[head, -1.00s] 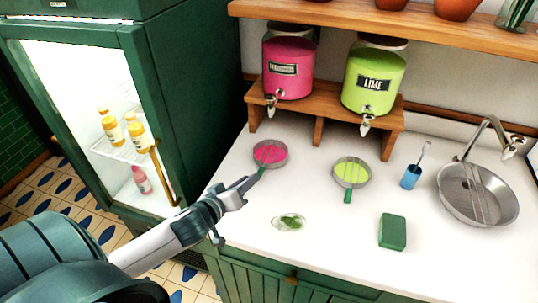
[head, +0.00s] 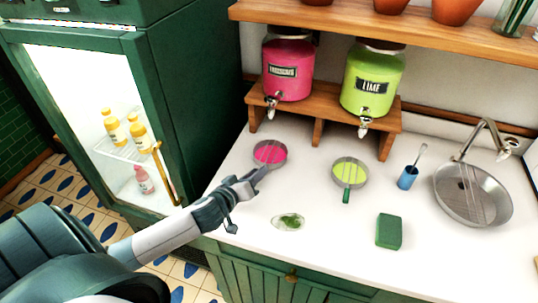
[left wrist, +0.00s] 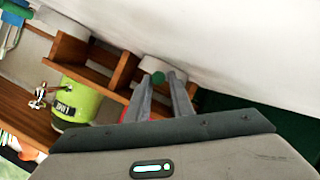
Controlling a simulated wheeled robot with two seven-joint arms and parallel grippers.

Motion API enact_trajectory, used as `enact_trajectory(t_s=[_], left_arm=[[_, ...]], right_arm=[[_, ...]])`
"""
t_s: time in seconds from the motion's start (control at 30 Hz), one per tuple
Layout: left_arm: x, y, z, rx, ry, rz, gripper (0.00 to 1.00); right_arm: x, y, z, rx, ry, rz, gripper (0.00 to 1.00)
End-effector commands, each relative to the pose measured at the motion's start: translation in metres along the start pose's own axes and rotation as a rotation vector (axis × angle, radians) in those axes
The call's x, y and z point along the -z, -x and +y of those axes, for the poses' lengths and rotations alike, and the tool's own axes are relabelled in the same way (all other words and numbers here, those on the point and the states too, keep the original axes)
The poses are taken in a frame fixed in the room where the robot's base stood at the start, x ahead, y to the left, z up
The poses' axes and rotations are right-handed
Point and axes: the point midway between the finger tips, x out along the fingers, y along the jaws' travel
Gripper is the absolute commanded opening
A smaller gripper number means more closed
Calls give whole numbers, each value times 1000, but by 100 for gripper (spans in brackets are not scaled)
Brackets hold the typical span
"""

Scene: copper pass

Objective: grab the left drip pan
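The left drip pan (head: 270,152) is a round grey-rimmed pan with pink inside. It lies on the white counter below the pink dispenser. My left gripper (head: 262,173) is at the pan's near side, over its handle, which it mostly hides in the head view. In the left wrist view the two fingers (left wrist: 168,78) stand apart with a narrow gap. The green end of the handle (left wrist: 158,77) shows at the fingertips, nearer the left finger. I cannot tell whether they touch it. My right gripper is not in view.
A second drip pan (head: 349,172), lime inside, lies to the right. The pink dispenser (head: 288,65) and lime dispenser (head: 373,85) stand on a wooden stand (head: 325,108) behind.

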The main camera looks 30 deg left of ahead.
Motion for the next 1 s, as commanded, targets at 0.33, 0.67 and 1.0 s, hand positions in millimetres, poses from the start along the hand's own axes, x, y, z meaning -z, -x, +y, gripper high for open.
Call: enact_trajectory(t_s=[0.33,0.67,1.0], left_arm=[[-1,-18,0,0,1,-1,21],[-1,-18,0,0,1,-1,21],[0,-17,0,-1,0,1,0]], right_arm=[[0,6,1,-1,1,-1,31],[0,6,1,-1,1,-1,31],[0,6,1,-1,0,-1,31]])
